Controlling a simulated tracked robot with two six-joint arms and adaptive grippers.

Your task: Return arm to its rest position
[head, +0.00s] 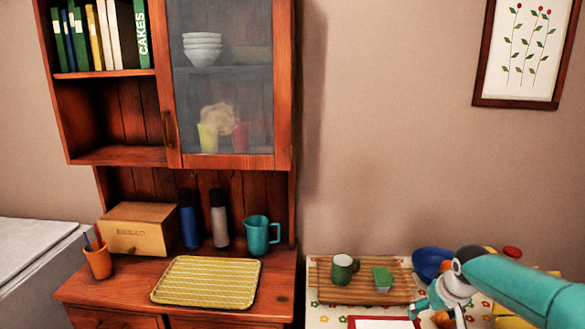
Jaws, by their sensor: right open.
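My right arm (515,285) comes in from the right edge, teal with a white wrist. My right gripper (436,312) points down at the lower right, over the cloth-covered table, and is cut partly by the bottom edge. It is open, and I see nothing held in it. A blue bowl (428,262) is just behind it and partly hidden by the arm. My left gripper is not in view.
A wooden board (330,287) with a green mug (343,268) and a green box-like item (382,279) lies left of my gripper. The dark wood hutch (270,275) holds a yellow tray (205,281), a teal jug (258,235) and a bread box (140,230).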

